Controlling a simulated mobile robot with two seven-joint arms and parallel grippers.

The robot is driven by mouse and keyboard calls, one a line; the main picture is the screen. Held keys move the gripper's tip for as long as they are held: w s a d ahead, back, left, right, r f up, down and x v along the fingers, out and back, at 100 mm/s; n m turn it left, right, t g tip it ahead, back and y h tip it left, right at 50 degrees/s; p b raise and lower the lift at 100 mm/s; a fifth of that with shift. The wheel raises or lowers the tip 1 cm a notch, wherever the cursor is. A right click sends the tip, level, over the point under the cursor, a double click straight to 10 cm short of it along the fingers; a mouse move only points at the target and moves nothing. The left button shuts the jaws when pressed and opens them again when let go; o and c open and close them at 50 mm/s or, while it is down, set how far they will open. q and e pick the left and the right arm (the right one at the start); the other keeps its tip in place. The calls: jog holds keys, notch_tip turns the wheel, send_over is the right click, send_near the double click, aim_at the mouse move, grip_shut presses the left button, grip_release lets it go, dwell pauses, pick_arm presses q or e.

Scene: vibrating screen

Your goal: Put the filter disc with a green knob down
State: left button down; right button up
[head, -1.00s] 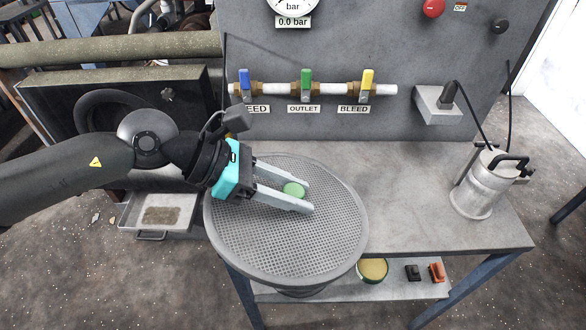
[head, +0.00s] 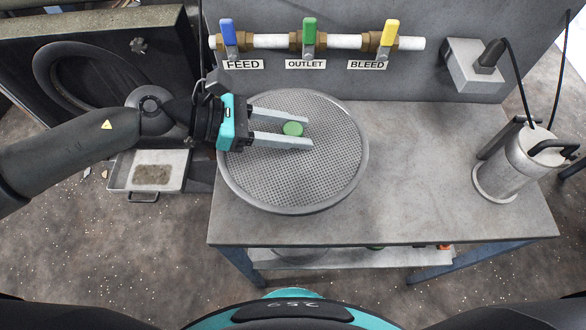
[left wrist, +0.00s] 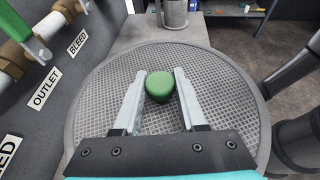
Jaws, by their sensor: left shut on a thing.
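The filter disc (head: 270,185) is a wide grey round mesh with a raised rim and a green knob (head: 292,129) at its middle. My left gripper (head: 308,133) is shut on the knob, with one finger on each side. In the left wrist view the green knob (left wrist: 160,87) sits between the two fingers, and the mesh disc (left wrist: 222,105) spreads around them. The disc looks level and lies over the left part of the bench top (head: 420,190). I cannot tell whether it touches the bench. My right gripper is not in view.
The panel behind has FEED (head: 229,35), OUTLET (head: 309,35) and BLEED (head: 389,35) valves. A metal canister (head: 510,165) with a black handle stands at the right of the bench. The bench top between disc and canister is clear. A tray (head: 150,172) is at the left.

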aim_at(235, 165)
pick_arm(q)
notch_tip(235, 165, down, 13)
jog(key=b, duration=0.3)
jog(key=shift+w+f, duration=0.15)
jog(key=shift+f, duration=0.05)
jog(key=c, duration=0.9)
grip_release()
jog(key=shift+f+b, duration=0.2)
jog(key=shift+b, duration=0.15)
jog(key=o, duration=0.4)
jog(key=shift+o, duration=0.2)
jog(key=shift+r, duration=0.2)
jog(key=v, duration=1.2)
jog(key=shift+f, duration=0.1)
